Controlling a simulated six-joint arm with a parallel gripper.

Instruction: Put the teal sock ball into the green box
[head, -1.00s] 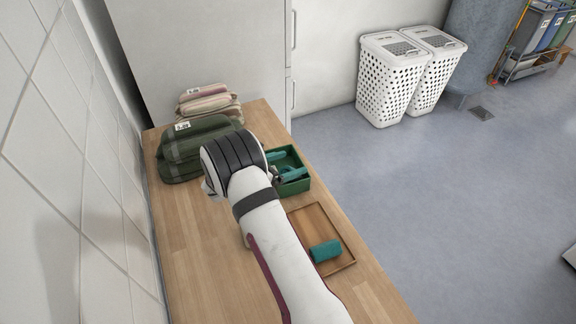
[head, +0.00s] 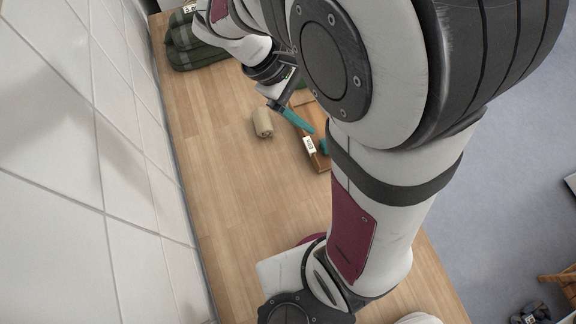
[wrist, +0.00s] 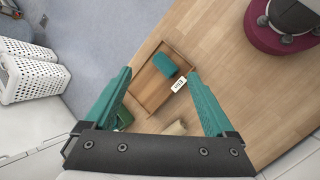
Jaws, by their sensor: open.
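The teal sock ball (wrist: 165,65) lies in the shallow wooden tray (wrist: 146,90). In the head view, the sock ball (head: 323,146) is mostly hidden behind my arm. My gripper (wrist: 158,73) is open and empty, its teal fingers pointing down towards the tray. In the wrist view the sock ball appears between the fingertips, with a gap below them. The green box (wrist: 124,117) shows only in part, beside the left finger in the wrist view. In the head view it is almost wholly hidden by my arm.
A beige rolled bundle (head: 262,123) lies on the wooden counter (head: 235,190) beside the tray. A white label card (wrist: 178,84) is at the tray's edge. Dark green bags (head: 190,50) stand at the counter's far end, by the tiled wall. White baskets (wrist: 33,85) stand on the floor.

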